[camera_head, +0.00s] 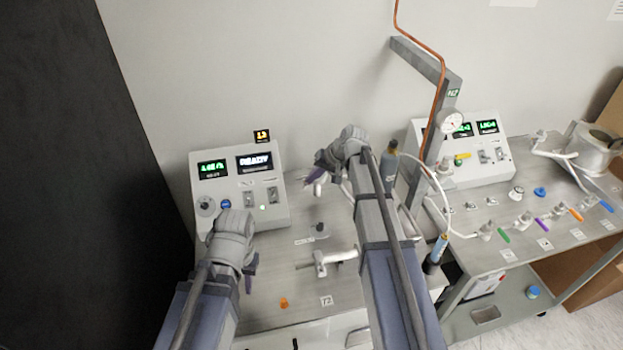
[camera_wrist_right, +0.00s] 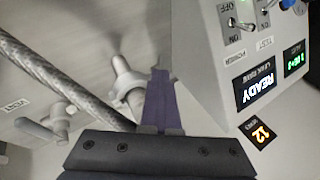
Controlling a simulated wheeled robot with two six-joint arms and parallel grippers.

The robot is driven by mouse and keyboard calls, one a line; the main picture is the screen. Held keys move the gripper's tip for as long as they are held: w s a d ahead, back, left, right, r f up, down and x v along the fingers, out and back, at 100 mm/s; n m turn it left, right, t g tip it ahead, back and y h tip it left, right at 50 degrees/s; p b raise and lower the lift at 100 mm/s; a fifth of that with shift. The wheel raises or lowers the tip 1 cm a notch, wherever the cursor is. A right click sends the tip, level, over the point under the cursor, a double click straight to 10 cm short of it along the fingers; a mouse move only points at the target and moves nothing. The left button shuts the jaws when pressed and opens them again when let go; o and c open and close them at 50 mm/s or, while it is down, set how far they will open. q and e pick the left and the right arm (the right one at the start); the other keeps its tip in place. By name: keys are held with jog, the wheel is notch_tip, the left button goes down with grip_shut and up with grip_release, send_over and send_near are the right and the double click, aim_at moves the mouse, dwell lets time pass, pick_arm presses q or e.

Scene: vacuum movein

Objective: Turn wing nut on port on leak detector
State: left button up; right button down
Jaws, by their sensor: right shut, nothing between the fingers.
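The leak detector (camera_head: 240,188) is the light grey box with lit displays at the left of the bench. My right gripper (camera_head: 315,177) is shut and empty just right of it, its purple fingers also showing in the right wrist view (camera_wrist_right: 160,98). A pale metal fitting (camera_wrist_right: 128,82) stands beside the fingertips there, partly hidden by them; I cannot tell whether they touch. A smaller grey fitting (camera_wrist_right: 45,132) sits by a label. I cannot clearly make out which part is the wing nut. My left gripper (camera_head: 250,272) hangs low before the detector; its opening is unclear.
A braided hose (camera_wrist_right: 62,75) runs close past the pale fitting. A white T-shaped piece (camera_head: 335,260) and a small orange piece (camera_head: 284,303) are on the bench. A grey post with a gauge (camera_head: 451,121) and a second bench with several coloured-handled valves stand right.

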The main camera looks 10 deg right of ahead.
pick_arm(q)
jog(key=shift+f+b, duration=1.9)
jog(key=shift+f, duration=0.05)
pick_arm(e)
jog(key=shift+d+f+m+y, duration=0.15)
jog(key=shift+d+y, duration=0.15)
jog(key=shift+y, duration=0.45)
jog(key=shift+d+f+m+y, duration=0.15)
jog(key=shift+d+y, duration=0.15)
jog(key=shift+y, duration=0.45)
pick_arm(q)
jog(key=shift+r, duration=0.1)
pick_arm(e)
jog(key=shift+r, duration=0.1)
pick_arm(q)
jog(key=shift+r+p, duration=0.7)
jog(key=shift+p, duration=0.15)
pick_arm(e)
jog(key=shift+r, duration=0.7)
pick_arm(q)
jog(key=shift+r, duration=0.15)
pick_arm(e)
jog(key=shift+a+r, duration=0.1)
jog(key=shift+r, duration=0.05)
